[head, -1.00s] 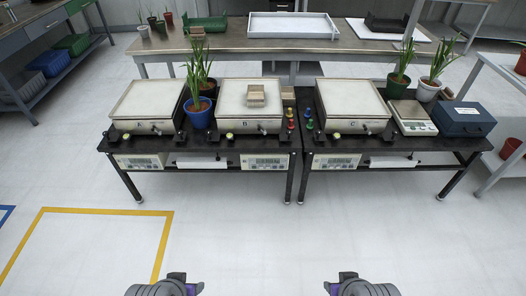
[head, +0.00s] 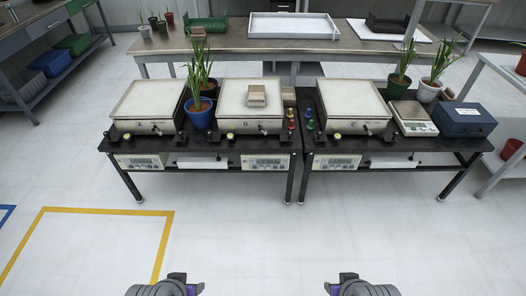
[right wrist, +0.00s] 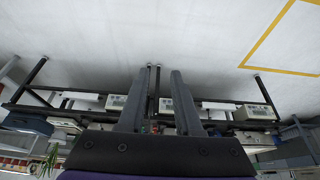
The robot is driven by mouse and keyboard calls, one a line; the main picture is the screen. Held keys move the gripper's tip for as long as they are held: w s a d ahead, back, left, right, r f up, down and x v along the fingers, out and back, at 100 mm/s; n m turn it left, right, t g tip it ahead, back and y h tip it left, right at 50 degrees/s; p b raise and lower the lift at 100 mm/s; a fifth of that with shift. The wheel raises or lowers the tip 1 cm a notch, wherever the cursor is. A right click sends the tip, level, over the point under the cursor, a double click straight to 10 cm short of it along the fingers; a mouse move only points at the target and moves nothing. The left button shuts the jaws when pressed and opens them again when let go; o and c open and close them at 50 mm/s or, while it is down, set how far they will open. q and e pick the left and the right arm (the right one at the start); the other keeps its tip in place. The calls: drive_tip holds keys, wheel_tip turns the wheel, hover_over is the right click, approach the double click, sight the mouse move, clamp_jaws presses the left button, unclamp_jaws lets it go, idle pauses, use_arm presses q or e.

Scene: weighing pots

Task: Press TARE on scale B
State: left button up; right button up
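Scale B (head: 251,121) is the middle of three large scales on the black bench, with a pale square pan and the letter B on its front edge. A small stack of pale blocks (head: 257,95) sits on its pan. Its display panel (head: 265,163) hangs under the bench top; its button labels are too small to read. My left gripper (head: 183,284) is at the bottom of the head view, far short of the bench; its fingers cannot be made out. My right gripper (head: 342,284) is also low and away from the bench; the right wrist view shows its two fingers (right wrist: 159,72) apart and empty.
Scale A (head: 146,103) stands left and scale C (head: 352,103) right on the bench. A blue plant pot (head: 200,117) stands between A and B. A blue box (head: 463,121) is at the right end. The floor before the bench is clear.

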clamp_jaws()
idle(1.6)
